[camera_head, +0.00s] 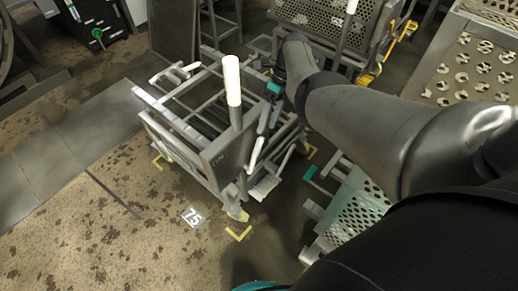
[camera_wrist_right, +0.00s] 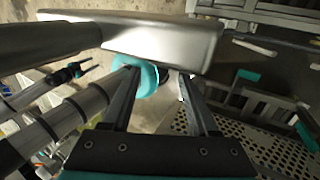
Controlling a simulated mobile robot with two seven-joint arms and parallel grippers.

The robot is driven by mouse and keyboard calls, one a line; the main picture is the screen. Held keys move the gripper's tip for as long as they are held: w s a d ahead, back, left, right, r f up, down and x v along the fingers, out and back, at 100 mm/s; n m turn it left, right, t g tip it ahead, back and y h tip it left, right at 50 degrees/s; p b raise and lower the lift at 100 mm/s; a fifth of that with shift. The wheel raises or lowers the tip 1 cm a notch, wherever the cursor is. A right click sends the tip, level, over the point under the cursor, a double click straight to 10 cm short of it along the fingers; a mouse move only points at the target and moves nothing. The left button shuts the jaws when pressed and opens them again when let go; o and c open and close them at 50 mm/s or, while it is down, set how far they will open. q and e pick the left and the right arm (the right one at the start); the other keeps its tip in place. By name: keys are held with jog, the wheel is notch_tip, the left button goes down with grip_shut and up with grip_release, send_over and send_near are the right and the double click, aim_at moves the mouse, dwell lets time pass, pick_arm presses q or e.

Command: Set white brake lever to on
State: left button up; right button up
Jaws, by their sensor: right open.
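A wheeled metal cart (camera_head: 190,135) stands on the floor. At its near corner rises a tall post with a thick white grip (camera_head: 232,80). A shorter slanted white lever (camera_head: 256,153) is beside the post, lower down. I cannot tell for certain which one is the brake lever. A dark plate (camera_head: 217,158) with small lettering, apparently "ON", is on the cart's near side. My right gripper (camera_head: 264,131) points down just right of the post, above the slanted lever. In the wrist view its fingers (camera_wrist_right: 158,80) are apart, with a teal rounded part (camera_wrist_right: 148,78) near the left finger. Contact is unclear.
A perforated pale panel (camera_head: 358,215) is to the right of the cart. Another cart with a perforated side (camera_head: 318,18) stands behind. A floor marker reading 75 (camera_head: 193,217) and yellow corner marks (camera_head: 238,233) lie in front. The floor at left front is clear.

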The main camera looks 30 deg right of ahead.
aim_at(256, 158)
jog(key=b+x, duration=0.2)
jog(key=x, duration=0.7)
jog(key=shift+a+f+b, duration=0.15)
jog(key=shift+f+b, duration=0.25)
grip_shut()
dwell(0.9)
